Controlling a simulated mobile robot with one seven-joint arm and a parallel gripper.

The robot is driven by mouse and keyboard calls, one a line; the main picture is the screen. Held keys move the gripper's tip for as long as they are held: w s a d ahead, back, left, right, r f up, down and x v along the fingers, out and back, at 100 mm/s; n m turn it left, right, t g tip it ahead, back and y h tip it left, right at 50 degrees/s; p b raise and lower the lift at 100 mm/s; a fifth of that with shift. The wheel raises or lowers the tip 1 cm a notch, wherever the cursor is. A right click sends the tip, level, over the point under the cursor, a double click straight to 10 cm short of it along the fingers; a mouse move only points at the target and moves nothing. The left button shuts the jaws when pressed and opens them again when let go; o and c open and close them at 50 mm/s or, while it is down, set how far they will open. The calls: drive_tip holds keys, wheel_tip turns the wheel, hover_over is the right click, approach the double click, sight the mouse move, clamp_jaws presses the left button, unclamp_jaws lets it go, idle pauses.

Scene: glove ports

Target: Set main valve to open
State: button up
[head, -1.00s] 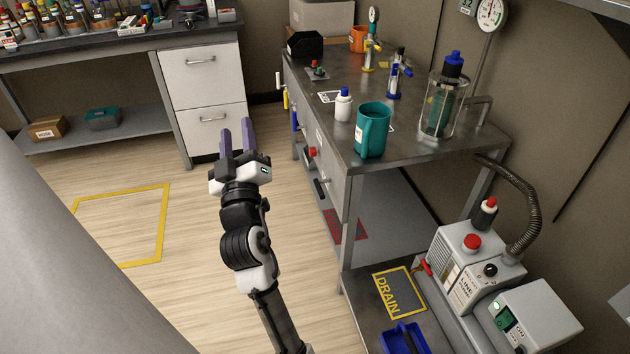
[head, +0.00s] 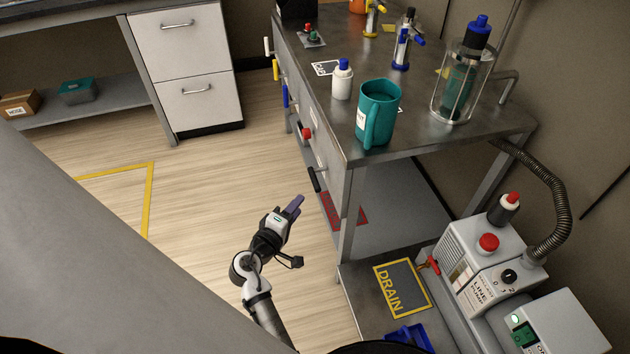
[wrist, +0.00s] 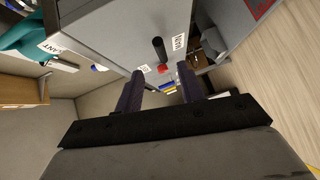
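The black lever handle (head: 314,180) sits low on the front face of the steel bench. In the wrist view the black handle (wrist: 159,48) sticks out beside a white label (wrist: 179,42) that seems to read MAIN. My gripper (head: 295,205) is below and just in front of the handle, apart from it. In the wrist view my gripper (wrist: 158,85) has its two purple fingers spread with nothing held between them. The handle shows beyond the fingertips, between their lines. The valve body behind the panel is hidden.
A red knob (head: 306,133) and blue (head: 285,96), yellow (head: 276,70) and white (head: 267,46) handles line the same bench face. A teal mug (head: 377,113) stands near the bench top's edge. The floor (head: 220,190) left of my gripper is clear.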

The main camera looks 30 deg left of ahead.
sight(316, 182)
drive_tip(key=w, duration=0.3)
drive_tip(key=w+f, duration=0.1)
drive_tip(key=w, duration=0.7)
drive_tip(key=shift+w+a+f+p, duration=0.2)
drive_tip(key=shift+a+f+p, duration=0.05)
drive_tip(key=shift+a+p, duration=0.15)
drive_tip(key=shift+c, duration=0.3)
clamp_jaws()
